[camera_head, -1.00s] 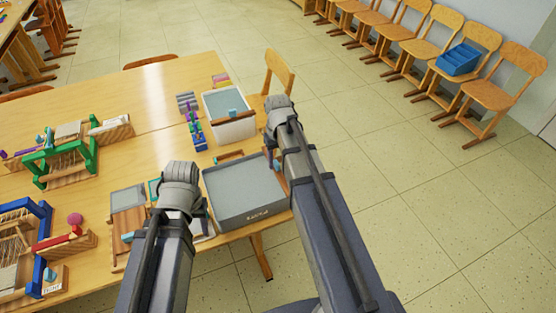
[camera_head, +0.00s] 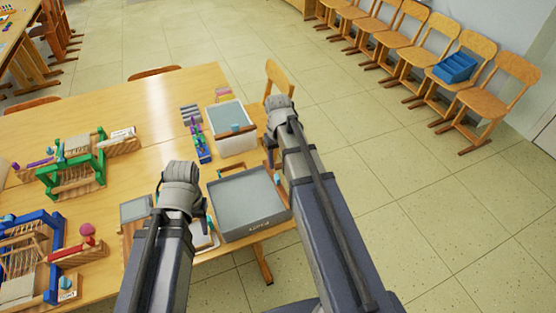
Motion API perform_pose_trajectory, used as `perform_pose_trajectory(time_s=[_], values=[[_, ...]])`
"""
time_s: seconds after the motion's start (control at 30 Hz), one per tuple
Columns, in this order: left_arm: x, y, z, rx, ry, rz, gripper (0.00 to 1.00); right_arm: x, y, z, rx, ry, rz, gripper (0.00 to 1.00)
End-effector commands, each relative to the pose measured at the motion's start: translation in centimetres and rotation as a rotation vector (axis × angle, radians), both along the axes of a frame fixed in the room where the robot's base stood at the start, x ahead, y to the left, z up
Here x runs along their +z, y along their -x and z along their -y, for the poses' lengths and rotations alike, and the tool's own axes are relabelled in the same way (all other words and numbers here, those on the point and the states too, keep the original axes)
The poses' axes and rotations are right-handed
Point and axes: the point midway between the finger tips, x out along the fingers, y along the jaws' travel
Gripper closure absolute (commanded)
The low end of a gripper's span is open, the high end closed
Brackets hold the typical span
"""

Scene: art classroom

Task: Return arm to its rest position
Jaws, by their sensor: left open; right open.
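My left gripper (camera_head: 205,222) is over the table's front edge, beside the left side of a grey tray (camera_head: 262,224). Its fingers are mostly hidden behind my arm; it looks empty. My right gripper (camera_head: 272,150) is at the tray's far right side, near the table's right edge. Its fingers are small and partly hidden, with nothing seen held in them. Both arms reach up from the bottom of the view.
The wooden table (camera_head: 150,95) holds a white bin (camera_head: 237,143) behind the tray, a green frame (camera_head: 72,174) and a blue frame (camera_head: 52,262) at left. A wooden chair (camera_head: 276,80) stands at the table's far right edge. Open floor lies to the right, with a row of chairs (camera_head: 398,45) beyond.

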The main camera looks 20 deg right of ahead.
Motion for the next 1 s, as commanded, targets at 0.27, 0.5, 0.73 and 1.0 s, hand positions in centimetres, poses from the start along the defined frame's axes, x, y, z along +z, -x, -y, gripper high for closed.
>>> perform_pose_trajectory(time_s=[0.27,0.5,0.73,1.0], values=[[0.0,0.0,0.0,0.000,0.000,0.000,0.50,0.0,0.0,0.0,0.000,0.000,0.000,0.53],[0.0,0.0,0.0,0.000,0.000,0.000,0.50,0.0,0.1,-0.1,0.002,0.000,0.000,0.53],[0.0,0.0,0.0,0.000,0.000,0.000,0.50,0.1,4.4,-7.1,0.099,0.027,-0.018,0.53],[0.0,0.0,0.0,0.000,0.000,0.000,0.50,0.1,12.1,-15.6,0.250,0.080,-0.038,0.53]])
